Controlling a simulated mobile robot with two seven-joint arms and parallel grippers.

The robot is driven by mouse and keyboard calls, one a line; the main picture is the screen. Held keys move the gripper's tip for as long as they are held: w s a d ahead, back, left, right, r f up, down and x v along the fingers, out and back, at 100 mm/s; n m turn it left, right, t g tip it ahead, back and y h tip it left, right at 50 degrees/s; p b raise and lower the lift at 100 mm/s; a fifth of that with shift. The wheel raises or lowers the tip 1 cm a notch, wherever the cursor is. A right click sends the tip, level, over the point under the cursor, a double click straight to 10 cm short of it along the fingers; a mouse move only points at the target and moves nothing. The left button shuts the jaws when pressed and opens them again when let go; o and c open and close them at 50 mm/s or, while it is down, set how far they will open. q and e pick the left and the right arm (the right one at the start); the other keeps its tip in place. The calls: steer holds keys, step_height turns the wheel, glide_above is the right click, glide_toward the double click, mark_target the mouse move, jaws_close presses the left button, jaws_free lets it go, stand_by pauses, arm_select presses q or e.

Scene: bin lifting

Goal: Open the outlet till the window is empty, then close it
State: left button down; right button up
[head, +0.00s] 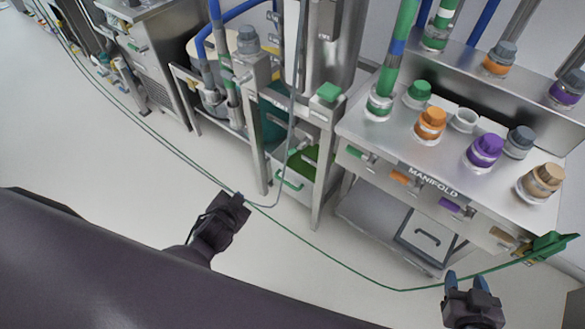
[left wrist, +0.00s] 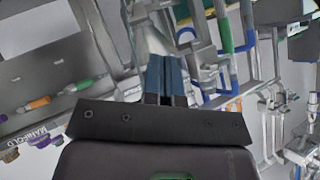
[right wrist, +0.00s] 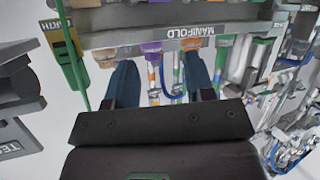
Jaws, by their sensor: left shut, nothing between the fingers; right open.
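My left gripper (head: 232,198) is shut and empty in the head view, over open floor in front of the steel stand. Its blue fingers lie together in the left wrist view (left wrist: 166,78). My right gripper (head: 466,281) is open and empty, in front of and below the manifold's right end. Its blue fingers stand well apart in the right wrist view (right wrist: 160,82). A steel vessel (head: 322,45) stands at the top middle, with a green block (head: 328,92) below it. I cannot tell which part is the outlet, and no window can be made out clearly.
The manifold bench (head: 400,150) carries several coloured caps. A green cable (head: 330,258) crosses low to a green clamp (head: 552,245) at the bench's right end, passing close to both grippers. A steel cabinet (head: 150,50) stands at the upper left. The left floor is clear.

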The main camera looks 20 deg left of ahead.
mark_target(295, 150)
arm_select(q)
steer(key=w+f+m+t+y+b, duration=0.2)
steer(key=w+f+m+y+b, duration=0.35)
steer(key=w+f+b, duration=1.15)
steer(key=w+d+f+m+t+h+b, duration=0.1)
steer(key=w+d+f+m+t+b, duration=0.25)
steer(key=f, duration=0.25)
steer(key=w+d+f+m+t+h+b, duration=0.2)
steer(key=w+f+m+b, duration=0.15)
steer(key=f+b, duration=0.2)
steer(key=w+d+f+m+t+h+b, duration=0.1)
steer(key=w+d+f+m+t+b, duration=0.15)
steer(key=f+m, duration=0.3)
steer(key=w+a+r, duration=0.2)
steer(key=w, duration=0.3)
steer(key=w+a+r+b, duration=0.1)
steer(key=w+a+r, duration=0.1)
steer(key=w, duration=0.3)
steer(key=shift+w+a+r, duration=0.2)
steer(key=shift+w+r, duration=0.2)
steer(key=shift+r, duration=0.35)
arm_select(e)
step_height(295, 150, down, 23)
steer(key=s, duration=0.1)
steer(key=shift+s+a+n+y, duration=0.2)
steer(key=shift+a+n+y, duration=0.2)
steer(key=shift+a, duration=0.05)
